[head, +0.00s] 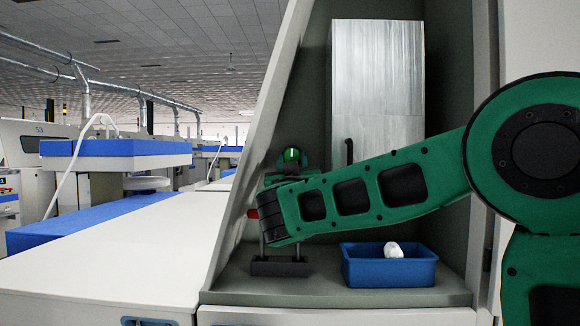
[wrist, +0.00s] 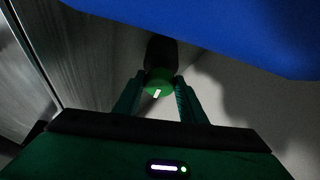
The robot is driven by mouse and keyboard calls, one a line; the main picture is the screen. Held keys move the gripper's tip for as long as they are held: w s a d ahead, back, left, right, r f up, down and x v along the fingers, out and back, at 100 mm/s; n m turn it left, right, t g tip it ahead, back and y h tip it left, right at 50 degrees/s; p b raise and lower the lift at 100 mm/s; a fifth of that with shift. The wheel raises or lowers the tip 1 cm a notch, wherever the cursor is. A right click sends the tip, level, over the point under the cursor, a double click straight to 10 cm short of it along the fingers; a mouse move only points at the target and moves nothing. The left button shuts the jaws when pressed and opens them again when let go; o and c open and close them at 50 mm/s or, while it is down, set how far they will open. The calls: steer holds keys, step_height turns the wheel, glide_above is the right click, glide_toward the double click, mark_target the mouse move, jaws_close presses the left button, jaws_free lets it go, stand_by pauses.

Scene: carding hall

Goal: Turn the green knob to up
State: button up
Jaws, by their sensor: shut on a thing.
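The green knob (wrist: 159,75) is round and sits on a dark body in the wrist view. A short pale mark shows near the lower edge of its face as pictured. The fingers of my gripper (wrist: 160,84) are on its left and right sides, shut on it. In the head view my arm and wrist cover the fingertips, and I cannot make out the knob for certain. A small rounded green part with a pale spot shows just above my wrist there.
In the head view a blue bin (head: 388,280) with a crumpled white thing (head: 393,250) stands right of my wrist. A dark-based stand (head: 280,268) is below the wrist. A tall metal box (head: 377,75) rises behind my arm. Grey shelf lies bare in front.

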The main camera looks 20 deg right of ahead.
steer(key=shift+n, duration=0.4)
steer(key=o, duration=1.1)
steer(key=shift+c, duration=0.2)
steer(key=shift+s, duration=0.1)
steer(key=v, duration=1)
steer(key=shift+s+f, duration=0.2)
steer(key=shift+s, duration=0.05)
